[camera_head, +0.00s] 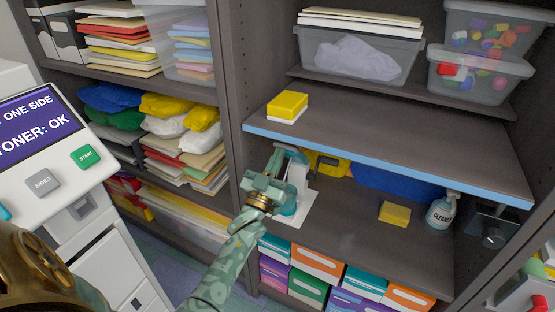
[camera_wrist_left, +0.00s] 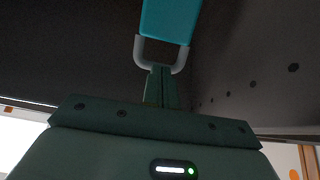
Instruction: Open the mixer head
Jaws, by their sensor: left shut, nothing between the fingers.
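The mixer (camera_head: 298,175), pale with teal parts, stands on the middle shelf near its left upright, mostly hidden behind my left gripper. My left gripper (camera_head: 277,170) is at the mixer, shut and empty. In the left wrist view, a teal part (camera_wrist_left: 167,20), apparently of the mixer head, hangs at the top with a grey loop handle (camera_wrist_left: 183,58) below it. The gripper's shut fingers (camera_wrist_left: 160,85) point up at this loop, overlapping its lower bar; I cannot tell whether they touch it. My right gripper is not in view.
A blue-edged shelf board (camera_head: 400,165) lies above the mixer, with a yellow-and-white block (camera_head: 287,106) on it. A yellow sponge (camera_head: 395,213) and a cleaner bottle (camera_head: 441,212) stand to the right. The shelf (camera_head: 345,225) is bare in between. A copier (camera_head: 50,170) stands at left.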

